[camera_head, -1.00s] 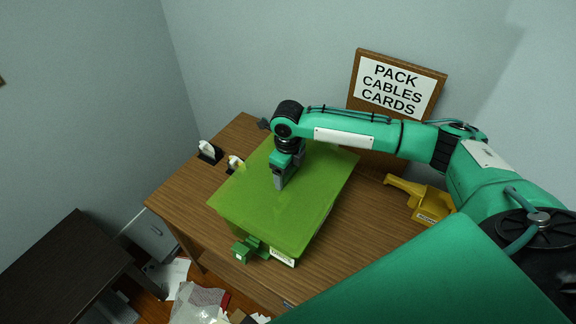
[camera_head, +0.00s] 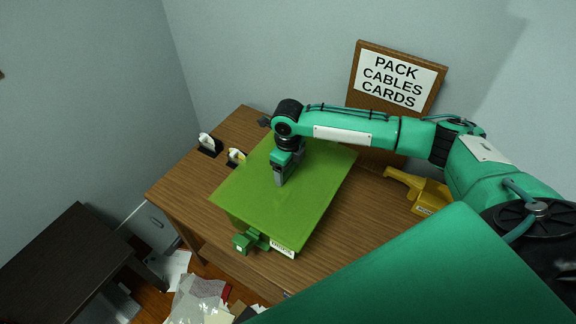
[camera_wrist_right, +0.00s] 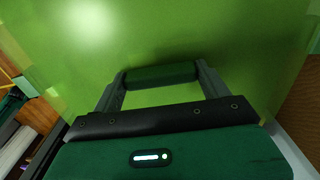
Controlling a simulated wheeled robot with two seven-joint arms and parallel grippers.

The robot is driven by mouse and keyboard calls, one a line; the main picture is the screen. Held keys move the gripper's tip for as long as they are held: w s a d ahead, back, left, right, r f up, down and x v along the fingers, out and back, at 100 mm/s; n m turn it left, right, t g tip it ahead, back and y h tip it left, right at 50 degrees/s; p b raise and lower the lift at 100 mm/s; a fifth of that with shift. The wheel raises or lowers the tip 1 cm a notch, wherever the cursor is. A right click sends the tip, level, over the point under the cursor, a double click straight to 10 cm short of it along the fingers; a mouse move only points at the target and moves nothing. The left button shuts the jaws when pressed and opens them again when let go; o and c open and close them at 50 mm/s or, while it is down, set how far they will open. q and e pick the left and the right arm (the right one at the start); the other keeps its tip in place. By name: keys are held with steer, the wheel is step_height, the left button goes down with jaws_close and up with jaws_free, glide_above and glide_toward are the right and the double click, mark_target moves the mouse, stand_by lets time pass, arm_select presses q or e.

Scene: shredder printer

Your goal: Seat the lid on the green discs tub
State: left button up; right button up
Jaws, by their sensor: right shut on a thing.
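The green lid (camera_head: 300,205) is a flat, roughly rectangular sheet lying level over the tub, covering its opening. My right gripper (camera_head: 280,180) points down at the lid's middle and is shut on its handle; in the right wrist view the fingers (camera_wrist_right: 160,90) flank the lid's short dark-green bar handle (camera_wrist_right: 160,74). The green discs tub (camera_head: 263,239) stands on the desk below, mostly hidden by the lid. Its front shows a white label (camera_head: 282,246) and a green block (camera_head: 245,241) jutting out. I cannot tell whether the lid touches the rim. My left gripper is not in view.
The wooden desk (camera_head: 180,188) has small black-and-white items (camera_head: 209,145) at its left. A yellow holder (camera_head: 418,190) stands at the right, and a framed sign (camera_head: 398,80) leans at the back. A dark table (camera_head: 65,255) and floor clutter (camera_head: 200,300) are lower left.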

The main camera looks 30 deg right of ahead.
stand_by(0.4)
steer(key=shift+p, duration=0.35)
steer(key=shift+f+b, duration=0.35)
steer(key=shift+f, duration=0.5)
steer(key=o, duration=1)
step_height(320, 180, up, 14)
steer(key=b, duration=0.2)
steer(key=shift+f+b, duration=0.1)
steer(key=shift+b, duration=0.3)
